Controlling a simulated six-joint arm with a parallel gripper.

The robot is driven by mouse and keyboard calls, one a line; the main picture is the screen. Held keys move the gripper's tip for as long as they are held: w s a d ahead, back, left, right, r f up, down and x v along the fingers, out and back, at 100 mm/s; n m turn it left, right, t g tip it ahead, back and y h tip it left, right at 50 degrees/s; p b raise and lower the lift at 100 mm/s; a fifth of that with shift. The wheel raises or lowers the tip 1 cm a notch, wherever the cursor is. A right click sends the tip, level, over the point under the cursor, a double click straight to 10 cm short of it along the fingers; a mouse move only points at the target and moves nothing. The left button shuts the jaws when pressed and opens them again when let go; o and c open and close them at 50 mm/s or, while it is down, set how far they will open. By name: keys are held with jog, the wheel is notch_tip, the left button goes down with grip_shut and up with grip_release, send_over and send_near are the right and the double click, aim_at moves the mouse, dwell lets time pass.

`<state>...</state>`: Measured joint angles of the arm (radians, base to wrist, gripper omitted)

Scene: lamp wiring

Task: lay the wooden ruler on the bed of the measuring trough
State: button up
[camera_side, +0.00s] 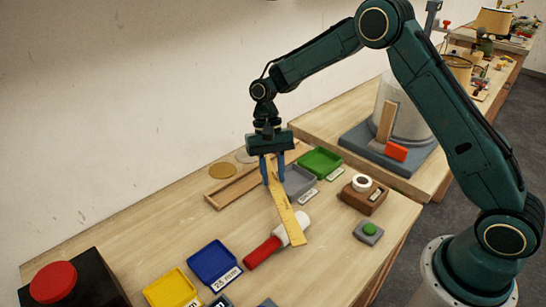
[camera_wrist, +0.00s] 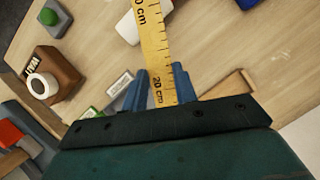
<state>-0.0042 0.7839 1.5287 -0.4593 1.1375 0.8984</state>
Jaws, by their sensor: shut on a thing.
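The yellow wooden ruler (camera_side: 285,212) is held near one end by my gripper (camera_side: 272,178). In the side view its free part slants down toward the front right, passing over or beside a red-and-white tool. In the wrist view the ruler (camera_wrist: 153,40) runs up between the blue fingers of my gripper (camera_wrist: 157,88), with the 20 cm mark close to them. The measuring trough (camera_side: 236,190) is a long, shallow wooden tray just left of and behind my fingers. Part of it is hidden by my gripper. I cannot tell how high the ruler is above the table.
A red-and-white tool (camera_side: 264,251) lies under the ruler's free end. Grey (camera_side: 299,180) and green (camera_side: 321,161) bins stand right of my gripper. A blue bin (camera_side: 213,262) and a yellow bin (camera_side: 171,289) stand at the front. A brown block with a white roll (camera_side: 363,195) is at right.

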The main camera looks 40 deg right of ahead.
aim_at(267, 159)
jog(key=shift+s+d+f+n+g+h, duration=0.1)
jog(key=shift+s+d+f+n+h, duration=0.3)
jog(key=shift+s+d+n, duration=0.65)
jog(key=shift+s+d+f+n+g+h, duration=0.1)
jog(key=shift+s+d+f+n+h, duration=0.35)
jog(key=shift+s+d+n, duration=0.55)
jog(key=shift+s+d+f+n+g+h, duration=0.1)
jog(key=shift+s+d+f+n+h, duration=0.15)
jog(key=shift+s+d+f+n, duration=0.75)
jog(key=shift+w+d+r, duration=0.25)
jog(key=shift+w+r, duration=0.1)
jog(key=shift+r, duration=0.25)
